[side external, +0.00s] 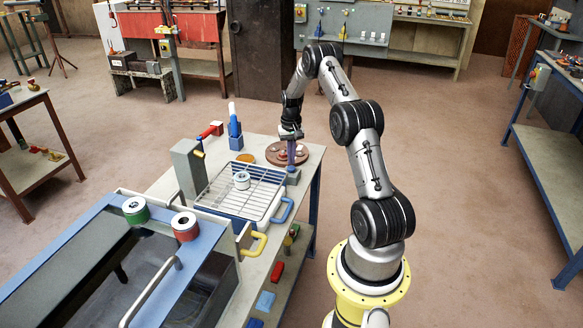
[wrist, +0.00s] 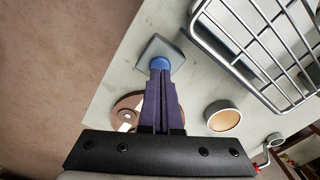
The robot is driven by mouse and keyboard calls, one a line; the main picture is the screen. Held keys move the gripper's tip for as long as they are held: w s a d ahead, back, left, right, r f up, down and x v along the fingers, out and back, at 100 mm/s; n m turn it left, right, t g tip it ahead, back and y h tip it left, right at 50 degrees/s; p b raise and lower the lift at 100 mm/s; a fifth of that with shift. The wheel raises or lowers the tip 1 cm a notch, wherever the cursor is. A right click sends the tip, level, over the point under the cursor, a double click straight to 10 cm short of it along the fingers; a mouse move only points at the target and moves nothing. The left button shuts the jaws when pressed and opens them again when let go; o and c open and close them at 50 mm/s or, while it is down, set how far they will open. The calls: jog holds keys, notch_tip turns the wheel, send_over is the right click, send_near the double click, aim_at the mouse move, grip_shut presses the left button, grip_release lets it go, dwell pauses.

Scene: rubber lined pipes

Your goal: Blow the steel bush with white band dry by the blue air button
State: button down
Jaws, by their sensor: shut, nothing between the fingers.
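The steel bush with white band (side external: 241,180) stands on the wire rack of a tray (side external: 225,197) on the bench. The wrist view shows part of the rack (wrist: 250,60) but not the bush. The blue air button (wrist: 160,63) sits on a grey square base (wrist: 168,48), which also shows at the bench's right edge in the side view (side external: 293,178). My gripper (wrist: 160,75) is shut and empty, pointing down, its fingertips at the button and overlapping it in the wrist view. I cannot tell whether they touch or press it. In the side view my gripper (side external: 291,161) hides the button.
A grey post (side external: 188,168) stands left of the tray. Green-banded (side external: 135,210) and red-banded (side external: 185,226) bushes stand on the tank's blue rim.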

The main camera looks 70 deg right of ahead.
aim_at(291, 167)
jog(key=shift+f, duration=1.3)
dwell(2.1)
jog(key=shift+r, duration=3.65)
